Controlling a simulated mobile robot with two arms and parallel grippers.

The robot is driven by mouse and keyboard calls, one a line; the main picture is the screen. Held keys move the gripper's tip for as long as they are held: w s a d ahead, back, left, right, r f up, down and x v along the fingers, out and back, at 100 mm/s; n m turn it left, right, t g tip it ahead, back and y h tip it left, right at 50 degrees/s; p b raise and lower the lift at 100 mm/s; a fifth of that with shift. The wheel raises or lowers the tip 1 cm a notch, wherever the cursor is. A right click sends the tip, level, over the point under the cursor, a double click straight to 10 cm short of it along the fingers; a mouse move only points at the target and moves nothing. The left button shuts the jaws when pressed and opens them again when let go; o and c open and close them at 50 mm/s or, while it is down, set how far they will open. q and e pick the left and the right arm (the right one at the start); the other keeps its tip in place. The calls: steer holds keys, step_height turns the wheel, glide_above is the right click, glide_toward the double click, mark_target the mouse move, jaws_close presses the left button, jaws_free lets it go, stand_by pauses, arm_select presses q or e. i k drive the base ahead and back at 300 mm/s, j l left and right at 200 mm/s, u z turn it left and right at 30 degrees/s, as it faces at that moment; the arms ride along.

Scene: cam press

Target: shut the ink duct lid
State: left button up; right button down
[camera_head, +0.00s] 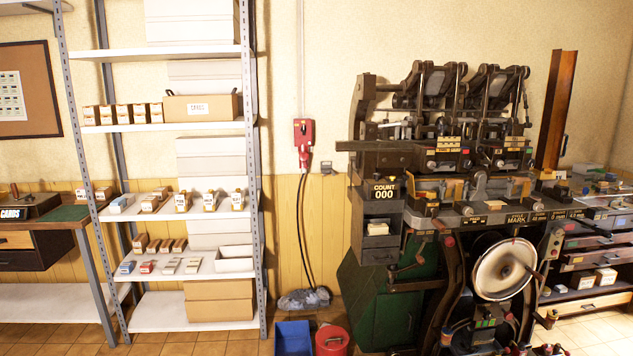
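The cam press (455,215) stands at the right of the head view, with several dark metal units and rollers along its upper part. A tall, narrow reddish-brown panel (558,110) stands nearly upright at the press's right end. I cannot tell whether this panel is the ink duct lid. Two dark upper units (430,90) and (497,90) lean above small labelled blocks. No lid is readable by name at this distance. Neither of my grippers shows in the view.
A metal shelf rack (185,128) with boxes stands left of the press. A blue bin (293,338) and a red can (332,341) stand on the floor between them. A handwheel (506,268) is on the press front. A side bench (598,205) with drawers is at far right.

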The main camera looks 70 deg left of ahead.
mark_target(409, 177)
steer(key=u, duration=1.7)
steer(key=i, duration=0.6)
steer(key=l+z, duration=0.05)
